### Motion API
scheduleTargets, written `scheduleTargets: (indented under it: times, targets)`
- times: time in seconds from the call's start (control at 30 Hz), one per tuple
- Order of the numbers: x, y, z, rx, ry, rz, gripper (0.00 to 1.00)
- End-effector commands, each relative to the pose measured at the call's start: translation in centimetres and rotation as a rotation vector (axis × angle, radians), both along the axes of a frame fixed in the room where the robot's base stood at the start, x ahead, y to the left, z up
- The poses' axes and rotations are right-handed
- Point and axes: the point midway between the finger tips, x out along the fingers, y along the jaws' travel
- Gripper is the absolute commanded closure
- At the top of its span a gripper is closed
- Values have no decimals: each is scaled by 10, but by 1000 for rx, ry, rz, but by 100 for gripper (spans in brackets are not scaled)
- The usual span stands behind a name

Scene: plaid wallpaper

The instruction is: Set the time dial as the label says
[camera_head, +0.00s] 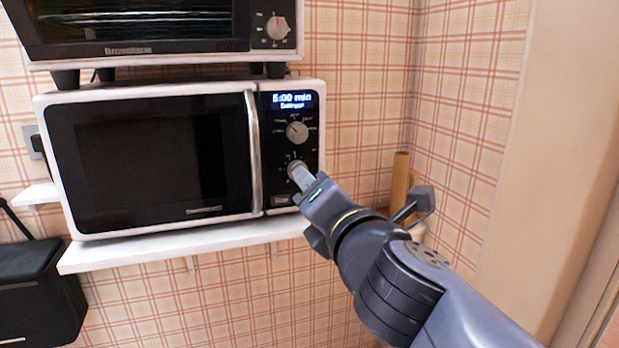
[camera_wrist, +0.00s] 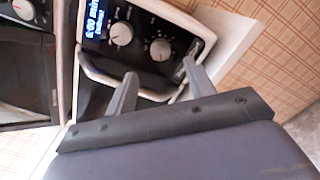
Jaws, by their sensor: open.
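A white microwave (camera_head: 180,92) with a black front has two round grey dials on its right panel. The upper dial (camera_head: 297,131) shows clearly. The lower dial (camera_head: 293,165) is partly covered by my gripper (camera_head: 304,180). In the wrist view, the upper dial (camera_wrist: 121,33) is at the left and the lower dial (camera_wrist: 160,48) lies just beyond and between the tips of my open gripper (camera_wrist: 160,70). I cannot tell whether the fingers touch it. The lit display (camera_head: 292,101) seems to read 5:00 or 6:00 min; its second line is too small to read.
The microwave's vertical door handle (camera_head: 253,150) stands out just left of the dials. A toaster oven (camera_head: 150,30) stands on top. The microwave rests on a white shelf (camera_head: 180,248). A black appliance (camera_head: 38,290) is at lower left.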

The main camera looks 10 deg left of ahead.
Motion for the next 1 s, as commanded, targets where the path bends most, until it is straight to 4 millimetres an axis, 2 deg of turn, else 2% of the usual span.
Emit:
scheduleTargets:
  times: [0.2,0.4,0.77,1.0]
  targets:
    - [-24,-14,1,1,1,1,49]
    - [-31,-19,0,0,2,0,49]
    - [-31,-19,-1,0,2,0,49]
    - [-17,-11,-2,-1,2,-2,49]
